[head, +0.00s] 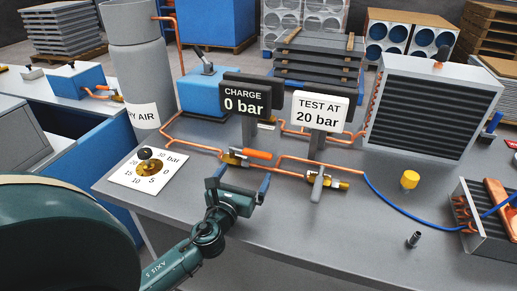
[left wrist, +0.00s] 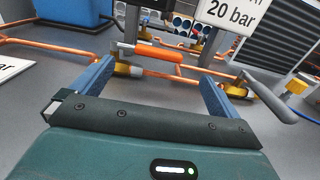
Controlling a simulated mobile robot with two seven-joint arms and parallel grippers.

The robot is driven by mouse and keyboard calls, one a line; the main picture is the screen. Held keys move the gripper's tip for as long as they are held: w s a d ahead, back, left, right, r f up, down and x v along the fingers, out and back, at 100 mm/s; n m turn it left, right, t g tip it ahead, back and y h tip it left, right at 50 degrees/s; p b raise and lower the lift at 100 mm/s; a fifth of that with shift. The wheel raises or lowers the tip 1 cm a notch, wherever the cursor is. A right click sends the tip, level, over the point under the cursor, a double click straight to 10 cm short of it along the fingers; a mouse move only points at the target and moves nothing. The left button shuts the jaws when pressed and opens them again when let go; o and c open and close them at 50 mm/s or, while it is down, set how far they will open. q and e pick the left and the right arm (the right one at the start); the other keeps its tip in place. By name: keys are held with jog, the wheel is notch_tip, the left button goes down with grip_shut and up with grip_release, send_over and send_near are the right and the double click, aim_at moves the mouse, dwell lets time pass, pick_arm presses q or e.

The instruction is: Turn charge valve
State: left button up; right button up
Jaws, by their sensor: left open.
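A valve with an orange lever (head: 257,154) and a brass body sits on the copper pipe below the black sign "CHARGE 0 bar" (head: 246,97). The orange lever lies along the pipe, pointing right. It also shows in the left wrist view (left wrist: 158,53), ahead of and between my fingers. A second brass valve with a grey lever (head: 317,188) is to its right, below the white sign "TEST AT 20 bar" (head: 319,112). My left gripper (head: 238,184) is open and empty, in front of the orange lever and apart from it. My right gripper is not in view.
A dial plate (head: 152,183) with a black knob is at the left. A grey cylinder (head: 138,75) and a blue pump box (head: 205,93) stand behind. A yellow cap (head: 410,179), a small dark fitting (head: 414,240) and a finned coil (head: 480,215) are right. The table front is mostly clear.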

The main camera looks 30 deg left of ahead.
aim_at(256, 154)
pick_arm(q)
jog(key=x, duration=1)
jog(key=shift+w+f, duration=0.1)
jog(key=shift+w, duration=0.3)
jog(key=shift+c, duration=0.6)
jog(key=c, duration=1.2)
